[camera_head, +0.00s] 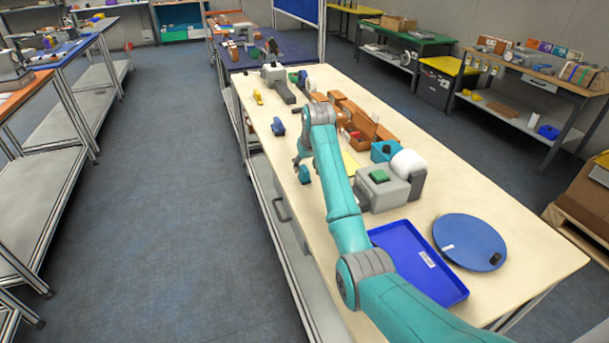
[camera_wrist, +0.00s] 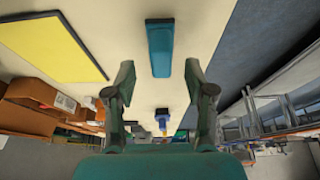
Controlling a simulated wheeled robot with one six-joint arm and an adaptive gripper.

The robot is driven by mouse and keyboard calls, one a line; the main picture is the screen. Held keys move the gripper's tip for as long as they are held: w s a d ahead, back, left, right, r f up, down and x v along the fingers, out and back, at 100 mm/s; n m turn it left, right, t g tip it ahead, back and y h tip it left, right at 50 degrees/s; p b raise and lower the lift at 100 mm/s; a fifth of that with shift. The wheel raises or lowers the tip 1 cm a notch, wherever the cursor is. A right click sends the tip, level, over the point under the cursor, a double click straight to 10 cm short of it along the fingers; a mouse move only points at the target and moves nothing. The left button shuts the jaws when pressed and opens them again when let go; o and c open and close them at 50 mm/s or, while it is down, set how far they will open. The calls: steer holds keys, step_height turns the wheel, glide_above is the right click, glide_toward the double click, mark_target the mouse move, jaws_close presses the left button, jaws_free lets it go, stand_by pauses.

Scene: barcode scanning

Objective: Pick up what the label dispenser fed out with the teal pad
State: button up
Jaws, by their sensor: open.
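The teal pad (camera_wrist: 159,47) is a small block with a darker end. It lies on the cream table, centred just beyond the fingertips in the wrist view; it also shows in the head view (camera_head: 305,175). My gripper (camera_wrist: 159,76) is open and empty, with one finger either side of the pad's line. In the head view my gripper (camera_head: 300,158) is near the table's left edge, close to the pad. A grey machine with a green top and a white roll, apparently the label dispenser (camera_head: 385,192), stands to the right.
A blue tray (camera_head: 425,262) and round blue plate (camera_head: 470,241) lie nearer the camera. A yellow sheet (camera_wrist: 52,43) lies beside the pad. Brown boxes (camera_head: 360,125) line the table's far side. A blue item (camera_head: 278,128) lies farther along the left edge.

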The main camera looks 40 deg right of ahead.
mark_target(305, 168)
steer(key=shift+x, duration=1.55)
steer(key=shift+r, duration=0.1)
jaws_close()
step_height(305, 168, up, 10)
steer(key=c, duration=0.7)
jaws_free()
jaws_close()
